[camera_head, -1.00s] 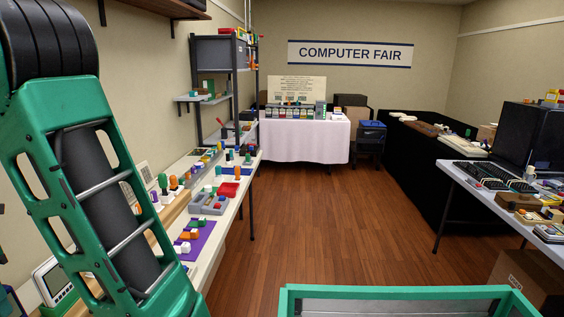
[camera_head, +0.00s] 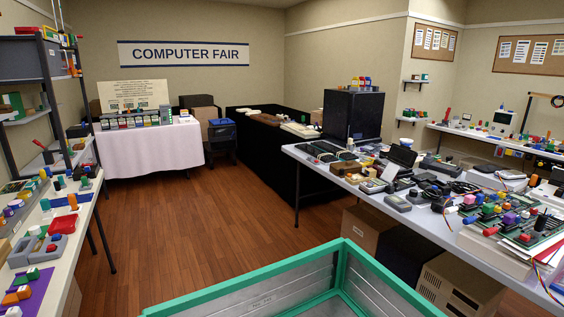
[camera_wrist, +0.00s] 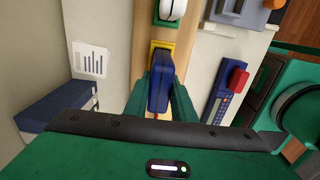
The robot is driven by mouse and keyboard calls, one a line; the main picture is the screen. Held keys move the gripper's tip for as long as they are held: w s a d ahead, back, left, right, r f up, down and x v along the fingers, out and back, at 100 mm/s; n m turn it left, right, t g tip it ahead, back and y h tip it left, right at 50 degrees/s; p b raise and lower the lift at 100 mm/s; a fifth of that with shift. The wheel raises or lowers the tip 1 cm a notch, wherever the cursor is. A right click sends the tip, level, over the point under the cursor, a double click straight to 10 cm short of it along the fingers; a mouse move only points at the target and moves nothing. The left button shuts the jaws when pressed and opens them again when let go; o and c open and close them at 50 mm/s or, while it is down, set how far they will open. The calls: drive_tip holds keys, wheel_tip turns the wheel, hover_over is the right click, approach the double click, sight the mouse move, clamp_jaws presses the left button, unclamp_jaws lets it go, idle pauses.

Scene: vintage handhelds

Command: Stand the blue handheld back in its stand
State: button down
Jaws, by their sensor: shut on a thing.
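The blue handheld (camera_wrist: 160,80) shows in the wrist view, between the two green fingers of my gripper (camera_wrist: 161,96), which is shut on it. It is seen nearly end-on. A yellow stand (camera_wrist: 161,45) shows just beyond and around its upper end, on a wooden strip (camera_wrist: 145,25). I cannot tell whether the handheld is seated in the stand or held above it. The handheld's lower part is hidden by my wrist. My gripper is not visible in the head view.
In the wrist view, a white handheld (camera_wrist: 172,8) stands farther along the strip. A blue keypad device (camera_wrist: 217,112) with a red piece (camera_wrist: 238,79) lies right; a dark blue box (camera_wrist: 60,105) is left. In the head view, a cluttered table (camera_head: 400,212) stands right, with open wooden floor between.

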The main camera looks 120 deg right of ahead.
drive_tip(key=shift+f, duration=0.55)
drive_tip(key=c, duration=1.4)
unclamp_jaws()
drive_tip(key=shift+c, duration=1.4)
drive_tip(key=shift+r, duration=3.45)
